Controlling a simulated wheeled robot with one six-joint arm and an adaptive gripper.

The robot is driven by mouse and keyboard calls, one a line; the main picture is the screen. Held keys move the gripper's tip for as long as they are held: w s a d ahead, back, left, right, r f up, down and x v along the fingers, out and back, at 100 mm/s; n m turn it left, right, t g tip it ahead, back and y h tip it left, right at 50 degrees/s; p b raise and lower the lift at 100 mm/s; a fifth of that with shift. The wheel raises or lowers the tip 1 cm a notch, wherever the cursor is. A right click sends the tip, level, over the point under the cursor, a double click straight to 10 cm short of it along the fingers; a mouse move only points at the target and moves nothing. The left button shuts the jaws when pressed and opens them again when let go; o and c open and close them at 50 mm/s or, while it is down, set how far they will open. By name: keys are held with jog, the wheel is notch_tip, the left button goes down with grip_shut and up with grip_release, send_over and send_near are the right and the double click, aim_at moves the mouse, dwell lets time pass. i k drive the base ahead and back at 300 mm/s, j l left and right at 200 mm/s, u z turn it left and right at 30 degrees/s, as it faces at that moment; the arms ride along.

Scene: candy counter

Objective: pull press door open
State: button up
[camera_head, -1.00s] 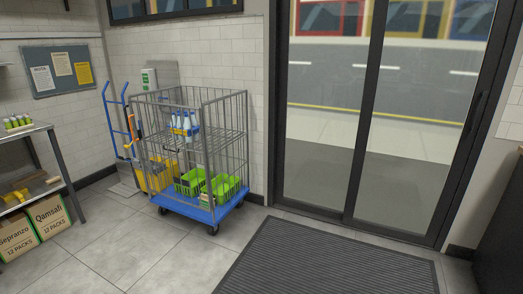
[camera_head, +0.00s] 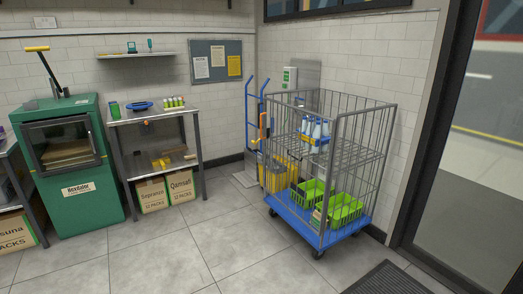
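A green press (camera_head: 105,186) stands at the left in the head view, with a label on its lower front and a lever with a yellow handle (camera_head: 36,49) on top. Its press door (camera_head: 87,155) is a dark-framed window panel on the upper front, and it looks shut. A tan block shows behind the glass. My gripper is not in view.
A metal work table (camera_head: 150,116) with small items stands right of the press, with cardboard boxes (camera_head: 152,194) below. A blue-based wire cage trolley (camera_head: 345,232) stands right of centre, a blue hand truck (camera_head: 249,110) behind it. Grey tiled floor (camera_head: 150,255) is clear in front.

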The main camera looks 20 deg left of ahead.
aim_at(23, 127)
jog(key=i+j+u, duration=0.2)
jog(key=i+u, duration=0.25)
jog(key=i, duration=0.2)
jog(key=i+u, duration=0.4)
jog(key=i, duration=0.2)
jog(key=i+l+u, duration=0.2)
jog(key=i+u, duration=0.25)
jog(key=i, duration=0.2)
jog(key=i+j+u, duration=0.25)
jog(key=i+u, duration=0.2)
jog(key=i, duration=0.2)
jog(key=i+u, duration=0.5)
jog(key=i+l+u, duration=0.25)
jog(key=i+u, duration=0.2)
jog(key=i, duration=0.3)
jog(key=i+j, duration=0.1)
jog(key=i, duration=0.7)
